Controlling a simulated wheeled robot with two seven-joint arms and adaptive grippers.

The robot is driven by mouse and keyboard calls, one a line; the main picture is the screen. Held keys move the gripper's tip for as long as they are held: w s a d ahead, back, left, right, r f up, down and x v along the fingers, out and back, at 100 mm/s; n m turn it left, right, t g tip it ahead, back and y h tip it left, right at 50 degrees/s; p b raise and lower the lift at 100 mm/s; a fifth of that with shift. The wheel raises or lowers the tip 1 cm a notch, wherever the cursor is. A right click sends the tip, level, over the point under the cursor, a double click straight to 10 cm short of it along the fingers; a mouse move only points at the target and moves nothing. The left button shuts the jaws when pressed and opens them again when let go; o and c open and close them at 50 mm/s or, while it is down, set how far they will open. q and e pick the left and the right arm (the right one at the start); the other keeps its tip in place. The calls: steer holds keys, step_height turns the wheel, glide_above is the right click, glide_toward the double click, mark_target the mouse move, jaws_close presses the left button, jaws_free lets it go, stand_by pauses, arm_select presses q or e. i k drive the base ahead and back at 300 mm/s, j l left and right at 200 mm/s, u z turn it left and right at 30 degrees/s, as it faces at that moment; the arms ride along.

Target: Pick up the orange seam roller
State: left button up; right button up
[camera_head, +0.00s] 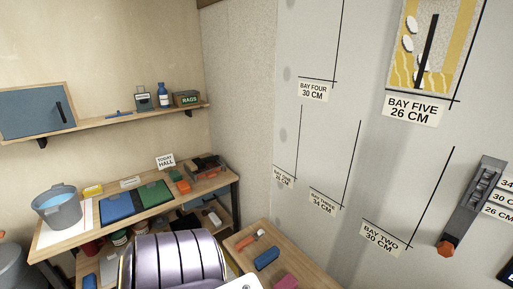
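A small orange-and-white tool (250,240), which looks like the orange seam roller, lies on the small wooden table (240,256) at the bottom centre. Its fine details are too small to tell. A blue block-like item (267,259) and a pink item (286,282) lie on the same table, in front of it. Neither of my grippers shows in the head view, so their state is hidden. Nothing is seen touching the orange tool.
A workbench (75,239) at left holds a grey bucket (57,207), blue and green pads and small orange items (183,187). A shelf (100,121) hangs above it. The marked wall with bay labels rises at right, with a grey wall unit (474,203).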

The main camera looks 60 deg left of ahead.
mark_target(239, 246)
steer(key=u, duration=2.1)
